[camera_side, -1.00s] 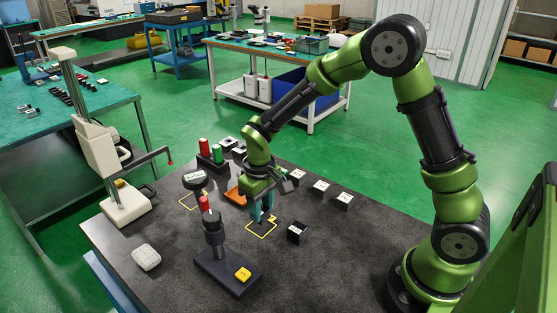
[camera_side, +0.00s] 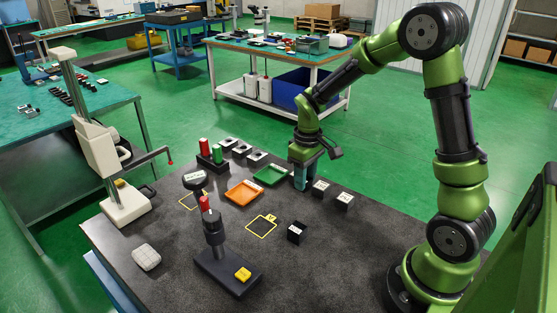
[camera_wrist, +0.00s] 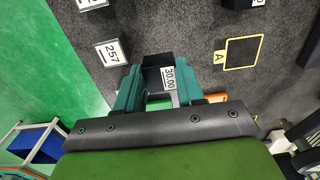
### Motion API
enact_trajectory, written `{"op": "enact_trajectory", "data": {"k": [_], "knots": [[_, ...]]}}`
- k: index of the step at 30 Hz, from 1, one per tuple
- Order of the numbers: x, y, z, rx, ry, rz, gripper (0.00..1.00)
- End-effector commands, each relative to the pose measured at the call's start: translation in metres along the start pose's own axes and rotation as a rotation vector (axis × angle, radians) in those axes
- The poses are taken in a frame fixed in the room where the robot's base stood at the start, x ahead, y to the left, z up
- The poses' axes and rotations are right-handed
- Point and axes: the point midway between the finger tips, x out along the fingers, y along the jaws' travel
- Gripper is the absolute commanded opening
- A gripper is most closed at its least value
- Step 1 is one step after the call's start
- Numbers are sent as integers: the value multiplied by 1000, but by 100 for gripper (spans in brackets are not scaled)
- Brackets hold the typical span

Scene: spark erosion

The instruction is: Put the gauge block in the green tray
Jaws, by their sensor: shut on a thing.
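My gripper (camera_side: 303,184) is shut on the gauge block (camera_wrist: 156,76), a dark block with a white label reading 30.00 in the wrist view. In the side view the block is hard to make out between the fingers. I cannot tell exactly how high the fingers are above the table.
An orange tray (camera_side: 243,205) lies left of the green tray. Dark blocks with white labels (camera_side: 320,187) (camera_side: 344,200) (camera_side: 297,233) stand to the right and front. The yellow-outlined square (camera_side: 261,227) is empty. A stand with a red top (camera_side: 212,232) is at the front.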

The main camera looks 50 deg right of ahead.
Motion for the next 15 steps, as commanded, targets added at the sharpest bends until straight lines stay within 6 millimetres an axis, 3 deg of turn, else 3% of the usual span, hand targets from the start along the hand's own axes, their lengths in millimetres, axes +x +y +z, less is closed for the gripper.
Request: {"op": "enact_trajectory", "data": {"k": [15], "knots": [[11,27,-117,-5,3,1,0]]}}
